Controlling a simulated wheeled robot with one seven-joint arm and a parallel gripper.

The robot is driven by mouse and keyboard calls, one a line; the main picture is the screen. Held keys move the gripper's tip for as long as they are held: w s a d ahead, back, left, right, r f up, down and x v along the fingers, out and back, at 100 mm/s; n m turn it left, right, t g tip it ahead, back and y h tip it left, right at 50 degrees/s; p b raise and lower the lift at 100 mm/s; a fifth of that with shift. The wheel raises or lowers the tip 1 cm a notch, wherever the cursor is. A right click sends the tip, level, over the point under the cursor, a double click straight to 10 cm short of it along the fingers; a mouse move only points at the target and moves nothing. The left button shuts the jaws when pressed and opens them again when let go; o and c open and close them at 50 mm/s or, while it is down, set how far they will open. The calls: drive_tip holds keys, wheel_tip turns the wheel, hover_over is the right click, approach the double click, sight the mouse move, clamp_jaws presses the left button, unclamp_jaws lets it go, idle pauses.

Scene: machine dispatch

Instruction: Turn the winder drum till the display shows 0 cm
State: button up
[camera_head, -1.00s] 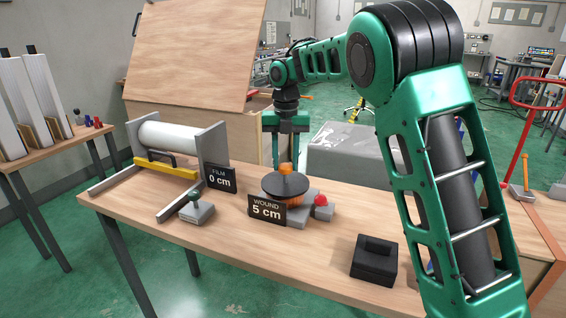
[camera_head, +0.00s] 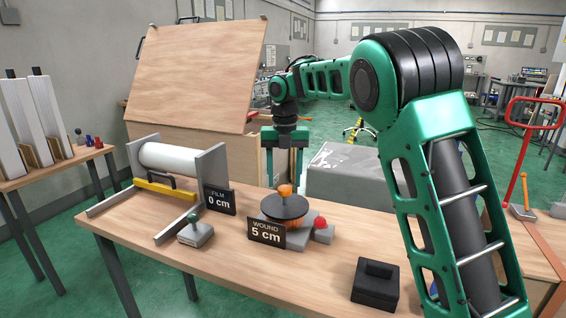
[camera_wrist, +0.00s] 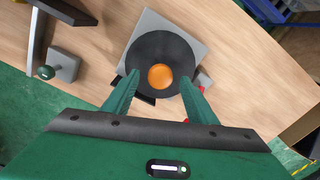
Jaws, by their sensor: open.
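The winder drum (camera_head: 284,207) is a dark round disc with an orange knob (camera_head: 285,190) on top and orange winding below. It stands on a grey base on the table. Its display (camera_head: 266,233) reads "WOUND 5 cm". My gripper (camera_head: 283,172) points down just behind and above the drum in the head view. In the wrist view the drum (camera_wrist: 163,62) lies beyond the fingertips, with the orange knob (camera_wrist: 161,77) between the lines of the two fingers. My gripper (camera_wrist: 160,82) is open and holds nothing. Whether the fingers touch the drum cannot be told.
A film roller (camera_head: 179,160) with a "FILM 0 cm" display (camera_head: 220,200) stands left of the drum. A green-knobbed lever block (camera_head: 195,230), a red button (camera_head: 319,223) and a black block (camera_head: 375,283) are on the table (camera_head: 270,270). The table front is mostly clear.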

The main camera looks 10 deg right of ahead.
wheel_tip(320, 180, up, 8)
drive_tip(key=shift+r, duration=0.2)
drive_tip(key=shift+w, duration=0.1)
drive_tip(key=shift+c, duration=0.2)
drive_tip(key=m+t+y, duration=0.2)
drive_tip(key=m+y, duration=0.2)
drive_tip(key=m, duration=1.7)
hover_over(285, 204)
drive_tip(key=f, duration=1)
drive_tip(key=shift+w+d+f, duration=0.3)
drive_tip(key=shift+d, duration=0.05)
clamp_jaws()
drive_tip(key=shift+a, duration=0.1)
